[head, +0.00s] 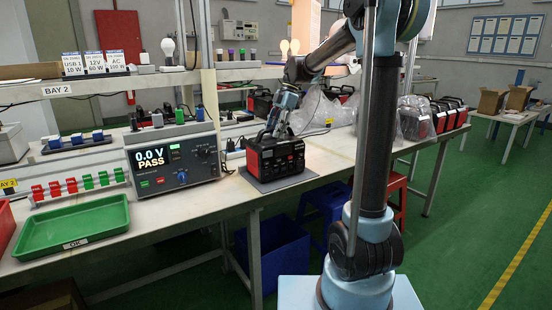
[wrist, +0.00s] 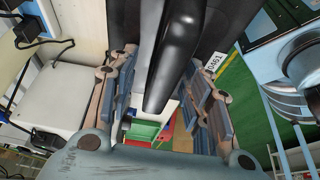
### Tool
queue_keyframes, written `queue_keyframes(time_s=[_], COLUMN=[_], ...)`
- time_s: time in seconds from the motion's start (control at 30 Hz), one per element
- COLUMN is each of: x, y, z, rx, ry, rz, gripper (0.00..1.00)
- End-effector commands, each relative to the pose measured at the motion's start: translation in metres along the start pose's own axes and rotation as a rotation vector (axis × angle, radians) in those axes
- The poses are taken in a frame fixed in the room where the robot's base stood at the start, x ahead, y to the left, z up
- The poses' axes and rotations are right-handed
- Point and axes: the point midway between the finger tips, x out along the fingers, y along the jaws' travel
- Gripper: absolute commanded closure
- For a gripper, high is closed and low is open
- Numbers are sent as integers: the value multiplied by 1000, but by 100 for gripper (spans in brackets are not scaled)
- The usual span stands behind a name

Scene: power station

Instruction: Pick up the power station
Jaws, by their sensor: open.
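The power station (head: 282,159) is a black box with a red-trimmed front panel and a top handle. In the head view it stands upright on a dark grey mat (head: 300,181) on the workbench. My gripper (head: 277,130) is right above it, pointing down at its top. In the wrist view my open fingers stand on both sides of the black handle (wrist: 176,55), with gaps visible between handle and pads. The handle is between the fingers, not clamped. In the head view my gripper partly hides the handle.
A tester (head: 172,158) reading "0.0 V PASS" stands left of the power station. A green tray (head: 75,228) marked OK lies at the bench's left front. A shelf (head: 130,83) runs behind. Wrapped units (head: 415,120) stand farther right. Bare bench (head: 335,150) lies right of the mat.

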Motion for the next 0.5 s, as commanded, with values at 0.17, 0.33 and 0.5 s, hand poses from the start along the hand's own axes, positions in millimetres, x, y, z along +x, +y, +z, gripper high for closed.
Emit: queue_keyframes(time_s=[0.17,0.33,0.5], x=[0,2,2], y=[0,0,0], z=[0,1,1], rx=[0,0,0], ry=[0,0,0], rz=[0,0,0], gripper=[55,55,89])
